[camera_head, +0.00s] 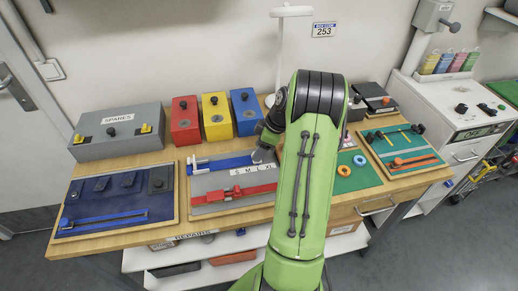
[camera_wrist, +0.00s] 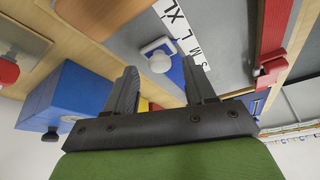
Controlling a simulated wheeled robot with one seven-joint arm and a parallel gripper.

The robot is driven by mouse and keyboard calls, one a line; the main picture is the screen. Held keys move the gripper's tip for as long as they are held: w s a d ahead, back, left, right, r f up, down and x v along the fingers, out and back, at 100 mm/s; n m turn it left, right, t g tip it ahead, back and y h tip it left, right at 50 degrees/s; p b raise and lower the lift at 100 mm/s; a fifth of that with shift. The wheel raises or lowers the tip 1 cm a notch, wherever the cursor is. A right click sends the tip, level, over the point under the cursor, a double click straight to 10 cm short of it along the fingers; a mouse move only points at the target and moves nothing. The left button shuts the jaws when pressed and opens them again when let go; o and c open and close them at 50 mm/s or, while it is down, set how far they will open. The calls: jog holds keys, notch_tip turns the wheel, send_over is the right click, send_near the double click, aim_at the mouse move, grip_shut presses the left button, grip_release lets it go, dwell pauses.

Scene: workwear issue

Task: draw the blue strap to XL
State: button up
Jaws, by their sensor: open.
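The blue strap (camera_head: 228,163) lies along the back of a grey board, above the red strap (camera_head: 235,192). In the head view my arm hides the knob.
Red (camera_head: 185,121), yellow (camera_head: 216,116) and blue (camera_head: 246,111) boxes stand behind the board, with a grey spares box (camera_head: 118,132) at left. A navy board (camera_head: 115,200) lies left, and green boards (camera_head: 400,150) lie right. The red strap's buckle (camera_wrist: 268,72) is near my gripper.

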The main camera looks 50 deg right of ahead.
jog(key=p+v, duration=0.3)
jog(key=v, duration=1.1)
jog(key=shift+r, duration=0.35)
jog(key=shift+s, duration=0.1)
